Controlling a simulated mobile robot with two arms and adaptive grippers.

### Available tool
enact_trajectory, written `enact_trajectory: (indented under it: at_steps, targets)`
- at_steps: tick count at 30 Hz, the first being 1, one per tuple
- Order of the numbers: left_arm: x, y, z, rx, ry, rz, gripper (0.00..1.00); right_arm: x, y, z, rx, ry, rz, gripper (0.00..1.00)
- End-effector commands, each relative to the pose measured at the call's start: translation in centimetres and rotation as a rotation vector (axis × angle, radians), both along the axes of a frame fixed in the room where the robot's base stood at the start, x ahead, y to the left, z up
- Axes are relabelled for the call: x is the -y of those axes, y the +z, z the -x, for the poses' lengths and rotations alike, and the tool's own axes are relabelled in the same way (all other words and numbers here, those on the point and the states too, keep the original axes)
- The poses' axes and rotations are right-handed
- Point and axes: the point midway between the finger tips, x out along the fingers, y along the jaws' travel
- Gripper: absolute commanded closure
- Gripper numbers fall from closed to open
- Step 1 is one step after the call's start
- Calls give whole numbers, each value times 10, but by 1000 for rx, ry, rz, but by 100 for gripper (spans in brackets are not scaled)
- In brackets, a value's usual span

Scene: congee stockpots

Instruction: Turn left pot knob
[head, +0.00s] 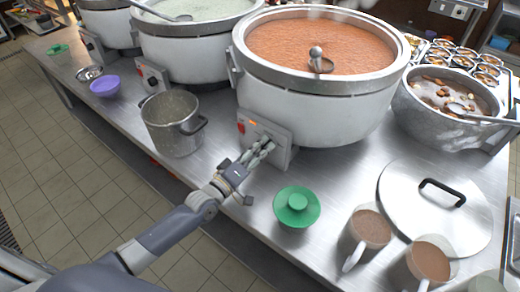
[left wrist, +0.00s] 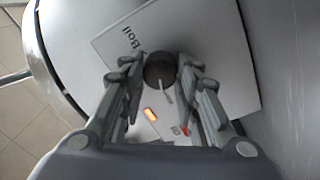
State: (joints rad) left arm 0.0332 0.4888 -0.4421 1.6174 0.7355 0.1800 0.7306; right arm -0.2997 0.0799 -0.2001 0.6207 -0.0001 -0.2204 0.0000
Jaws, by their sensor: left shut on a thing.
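A large white pot (head: 310,110) of orange-red food stands nearest me, with a white control panel (head: 284,155) on its front. My left gripper (head: 266,146) reaches this panel. In the left wrist view, its fingers (left wrist: 160,82) are shut on a dark round knob (left wrist: 160,66) with a light pointer line. "Boil" lettering (left wrist: 130,37) is above left of the knob. An orange light (left wrist: 150,114) glows below it, with a red mark to the light's right. A second white pot (head: 190,50) with its own panel (head: 152,77) and a third pot (head: 106,25) stand further left. My right gripper is not in view.
A steel pot (head: 172,125) stands left of my left gripper. A green lid (head: 296,207), two brown-filled cups (head: 370,227) and a large steel lid (head: 437,205) are at the right front.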

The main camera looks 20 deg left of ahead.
Motion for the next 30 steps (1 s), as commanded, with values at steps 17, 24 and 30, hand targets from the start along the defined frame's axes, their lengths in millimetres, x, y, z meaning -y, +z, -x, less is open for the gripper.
enact_trajectory:
  at_steps: [17, 24, 30]
  targets:
    - [0, 1, 0, -10, 1, 36, 94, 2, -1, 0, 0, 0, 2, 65]
    - [0, 1, 0, -11, 1, 34, 50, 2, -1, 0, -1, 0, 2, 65]
    - [0, 0, 0, -12, 0, 33, 50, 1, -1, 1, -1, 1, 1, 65]
